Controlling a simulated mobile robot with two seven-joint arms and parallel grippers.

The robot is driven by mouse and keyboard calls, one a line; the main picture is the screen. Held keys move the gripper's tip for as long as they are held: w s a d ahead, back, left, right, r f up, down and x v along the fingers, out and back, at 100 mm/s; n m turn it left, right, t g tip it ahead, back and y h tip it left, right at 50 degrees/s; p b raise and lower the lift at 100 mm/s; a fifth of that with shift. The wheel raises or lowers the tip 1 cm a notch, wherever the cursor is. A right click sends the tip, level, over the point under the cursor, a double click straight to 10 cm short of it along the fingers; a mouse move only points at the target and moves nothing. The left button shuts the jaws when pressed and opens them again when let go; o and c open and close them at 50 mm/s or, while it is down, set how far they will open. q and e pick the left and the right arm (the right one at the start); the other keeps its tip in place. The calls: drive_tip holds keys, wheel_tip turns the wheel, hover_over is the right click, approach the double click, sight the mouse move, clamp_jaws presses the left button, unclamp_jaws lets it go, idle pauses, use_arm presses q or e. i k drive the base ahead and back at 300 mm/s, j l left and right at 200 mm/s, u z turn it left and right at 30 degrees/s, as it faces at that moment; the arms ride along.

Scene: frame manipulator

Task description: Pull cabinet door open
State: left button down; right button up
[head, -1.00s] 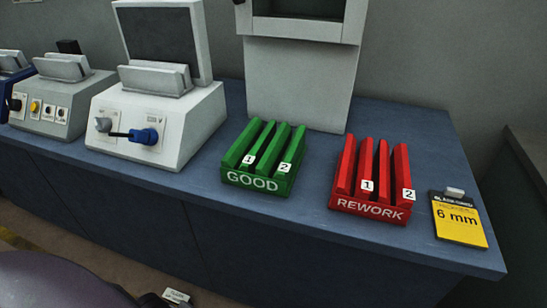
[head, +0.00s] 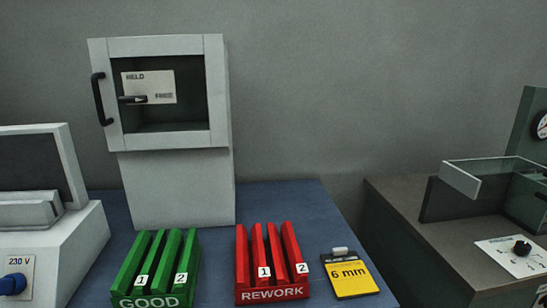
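The cabinet (head: 222,95) is a light grey box on a tall grey pedestal (head: 178,190) at the back of the blue bench. Its door (head: 166,47) has a framed window and looks closed. A black bar handle (head: 100,98) is on the door's left side. Behind the window I see a card marked "HELD" (head: 160,80) and a dark object (head: 131,99) in front of it. Neither of my grippers is in view.
A green GOOD rack (head: 153,302) and a red REWORK rack (head: 272,294) stand in front of the pedestal. A yellow "6 mm" card (head: 350,278) lies to their right. A grey instrument (head: 65,245) is at left. Another bench (head: 410,240) stands right, past a gap.

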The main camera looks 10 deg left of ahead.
sight(159, 87)
drive_tip(key=l+u, duration=0.1)
drive_tip(key=u, duration=0.6)
